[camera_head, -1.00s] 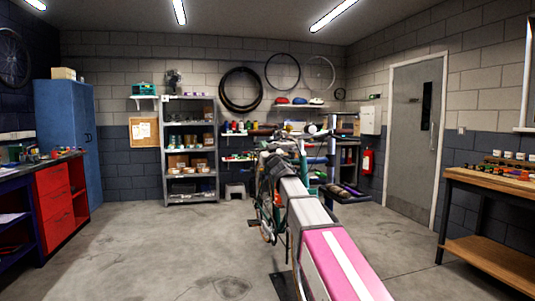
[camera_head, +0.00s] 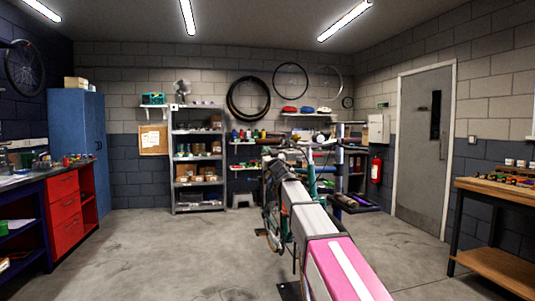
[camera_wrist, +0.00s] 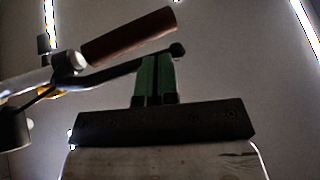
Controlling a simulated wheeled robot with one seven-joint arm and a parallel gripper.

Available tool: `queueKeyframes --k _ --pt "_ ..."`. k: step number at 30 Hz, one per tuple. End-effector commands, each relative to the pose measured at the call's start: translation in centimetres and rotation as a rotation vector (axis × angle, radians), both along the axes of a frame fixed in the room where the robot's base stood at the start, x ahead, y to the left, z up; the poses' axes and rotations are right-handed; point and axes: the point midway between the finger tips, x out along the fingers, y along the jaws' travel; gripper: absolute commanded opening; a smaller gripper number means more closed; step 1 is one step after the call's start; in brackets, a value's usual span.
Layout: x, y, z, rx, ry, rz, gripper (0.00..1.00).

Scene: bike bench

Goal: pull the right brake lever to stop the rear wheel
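In the wrist view the brake lever (camera_wrist: 108,71) is a thin black bar with a ball end, below a brown handlebar grip (camera_wrist: 130,36). My gripper (camera_wrist: 157,62) has green fingers that stand side by side with only a thin dark line between them. The lever crosses at their tips; whether it touches them I cannot tell. In the head view the bike (camera_head: 312,183) has a teal frame and stands beyond my arm, which hides much of it. My gripper cannot be made out there. The rear wheel is not clearly visible.
A grey shelf unit (camera_head: 198,207) and a blue cabinet (camera_head: 75,140) stand at the back left. A red drawer unit (camera_head: 67,215) is at left, a wooden workbench (camera_head: 500,190) at right. The concrete floor (camera_head: 170,250) left of the bike is open.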

Motion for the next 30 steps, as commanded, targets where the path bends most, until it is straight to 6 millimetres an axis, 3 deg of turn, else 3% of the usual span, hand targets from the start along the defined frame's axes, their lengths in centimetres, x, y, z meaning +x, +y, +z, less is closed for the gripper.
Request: queueKeyframes --k 18,24,30 --pt "-10.0 -1.0 -5.7 -0.001 0.001 -0.001 0.00" --pt "-11.5 -1.2 -6.6 -0.001 -0.001 -0.003 0.00" --pt "-11.7 -1.2 -6.7 -0.001 -0.001 -0.003 0.00"
